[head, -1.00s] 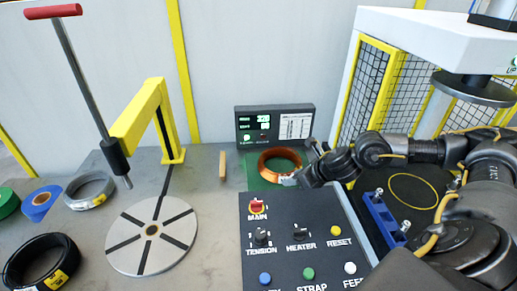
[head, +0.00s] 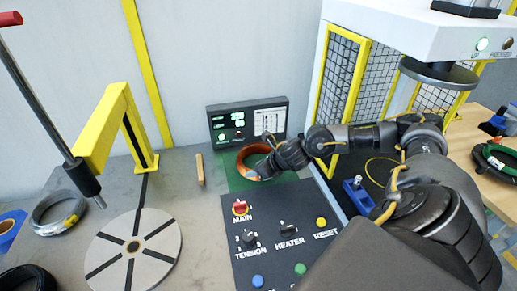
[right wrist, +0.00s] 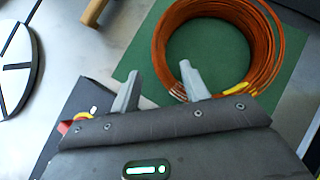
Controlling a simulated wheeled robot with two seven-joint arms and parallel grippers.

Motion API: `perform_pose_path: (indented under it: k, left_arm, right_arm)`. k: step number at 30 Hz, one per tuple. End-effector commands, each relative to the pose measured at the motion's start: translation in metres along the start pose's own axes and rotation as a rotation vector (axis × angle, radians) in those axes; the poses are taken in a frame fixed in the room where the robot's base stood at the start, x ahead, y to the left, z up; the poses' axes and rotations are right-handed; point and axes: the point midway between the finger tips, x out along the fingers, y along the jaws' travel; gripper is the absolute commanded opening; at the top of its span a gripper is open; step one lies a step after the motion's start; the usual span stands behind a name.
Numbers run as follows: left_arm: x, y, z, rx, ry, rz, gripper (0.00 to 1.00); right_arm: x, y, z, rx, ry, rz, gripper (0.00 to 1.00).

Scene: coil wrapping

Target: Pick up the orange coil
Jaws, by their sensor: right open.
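The orange coil (head: 243,156) lies on a green mat (head: 232,180) in front of the small display panel. In the right wrist view the coil (right wrist: 278,45) fills the upper right, a ring with a yellow tag, and the mat (right wrist: 140,53) is under it. My right gripper (head: 265,172) is at the coil's right front side and hides part of it. In the right wrist view my right gripper (right wrist: 160,72) is open and empty. One fingertip shows outside the ring and the other over its hole; their height against the coil is unclear. My left gripper is not in view.
A black control box (head: 265,230) with knobs and buttons stands in front of the mat. The display panel (head: 247,122) is behind it. A wooden stick (head: 200,170), yellow arch (head: 120,125) and round slotted disc (head: 165,240) are left. A press (head: 430,72) stands right.

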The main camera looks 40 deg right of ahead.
Motion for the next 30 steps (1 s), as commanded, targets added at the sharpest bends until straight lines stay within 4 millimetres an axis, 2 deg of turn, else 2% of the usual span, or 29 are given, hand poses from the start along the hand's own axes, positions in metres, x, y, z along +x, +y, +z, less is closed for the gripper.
perform_pose_path:
  k: [12,21,30]
  left_arm:
    - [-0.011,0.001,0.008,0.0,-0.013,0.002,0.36]
    - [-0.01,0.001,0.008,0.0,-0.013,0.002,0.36]
    - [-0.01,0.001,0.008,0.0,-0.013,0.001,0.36]
  right_arm:
    - [0.05,0.0,0.001,0.001,0.0,0.001,0.45]
    - [0.054,0.0,0.0,0.0,0.0,0.001,0.44]
    - [0.053,0.0,0.0,0.0,0.0,0.001,0.05]
